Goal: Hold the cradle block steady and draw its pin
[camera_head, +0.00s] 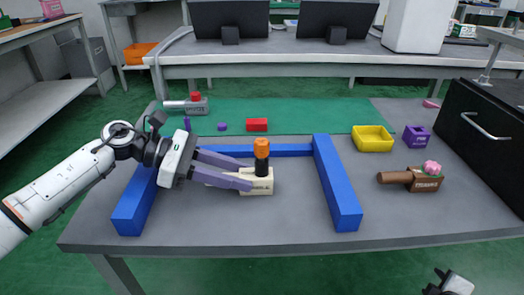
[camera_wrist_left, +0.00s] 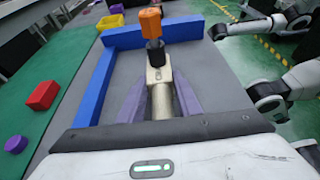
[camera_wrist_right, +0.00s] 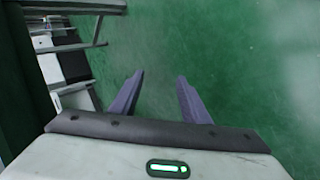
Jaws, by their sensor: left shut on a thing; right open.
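The cradle block (camera_head: 262,188) is a small cream block on the grey table, inside a blue three-sided frame. Its pin (camera_head: 262,155) stands upright in it, with a black shaft and an orange head. In the left wrist view the pin's orange head (camera_wrist_left: 150,22) rises beyond the cream block (camera_wrist_left: 159,90). My left gripper (camera_head: 248,176) is shut on the cradle block, one finger on each side. My right gripper (camera_wrist_right: 160,78) is open and empty, over the green floor. In the head view only part of it shows, at the bottom right, off the table.
Blue bars (camera_head: 337,185) border the block at left, right and back; the front is open. A brown fixture with a pink top (camera_head: 426,180), a yellow tray (camera_head: 372,138) and a black box (camera_head: 490,130) stand at right. A red block (camera_head: 257,125) lies behind the frame.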

